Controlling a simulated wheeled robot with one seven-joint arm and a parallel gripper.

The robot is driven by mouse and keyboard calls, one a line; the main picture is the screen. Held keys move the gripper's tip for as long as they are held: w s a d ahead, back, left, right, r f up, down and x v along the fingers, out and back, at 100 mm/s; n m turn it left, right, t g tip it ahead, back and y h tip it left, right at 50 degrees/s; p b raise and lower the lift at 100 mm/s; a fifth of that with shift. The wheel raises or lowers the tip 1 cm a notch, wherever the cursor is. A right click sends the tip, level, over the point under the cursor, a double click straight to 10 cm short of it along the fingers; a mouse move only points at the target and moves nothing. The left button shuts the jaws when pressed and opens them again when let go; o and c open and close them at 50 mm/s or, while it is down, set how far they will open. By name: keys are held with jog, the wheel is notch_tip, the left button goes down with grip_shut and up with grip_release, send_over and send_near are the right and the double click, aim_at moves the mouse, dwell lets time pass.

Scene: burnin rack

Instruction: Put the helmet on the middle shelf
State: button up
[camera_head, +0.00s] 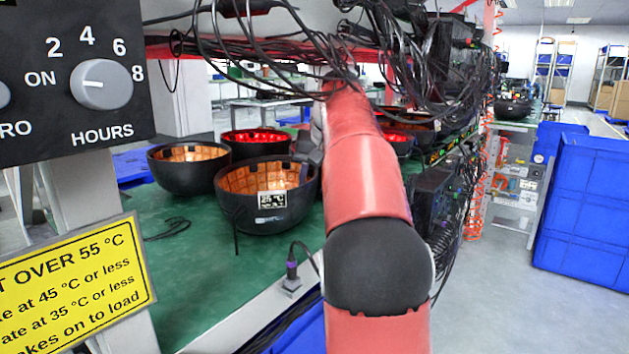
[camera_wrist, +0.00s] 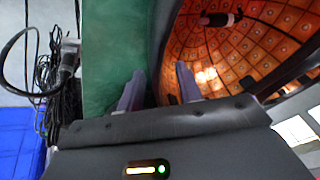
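The helmets are black, upturned bowls with orange tiled insides. The nearest helmet (camera_head: 262,215) stands on the green surface in the head view, with a small temperature display on its front. My gripper (camera_head: 312,150) is at this helmet's right rim, partly hidden behind my red arm. In the wrist view, my gripper (camera_wrist: 160,80) has its two fingers apart. One finger is over the green surface and the other over the orange inside of the helmet (camera_wrist: 245,45), with the dark rim between them. I see no clear contact with the rim.
Another helmet (camera_head: 185,168) stands close by on the left, with more behind. Black cables (camera_head: 260,45) hang over the green shelf (camera_head: 185,270). A yellow temperature sign (camera_head: 75,285) and a timer panel (camera_head: 75,80) block the left. Blue crates (camera_head: 590,200) stand right; the floor between is clear.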

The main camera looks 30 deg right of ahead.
aim_at(317, 171)
jog(key=shift+s+r, duration=0.1)
jog(key=shift+r, duration=0.25)
jog(key=p+v, duration=0.1)
jog(key=v, duration=0.1)
jog(key=shift+s+d+r, duration=0.1)
jog(key=shift+r, duration=0.3)
jog(key=s+b, duration=0.2)
jog(key=s, duration=1)
jog(key=shift+f+b, duration=0.2)
jog(key=shift+b, duration=0.15)
jog(key=shift+d, duration=0.15)
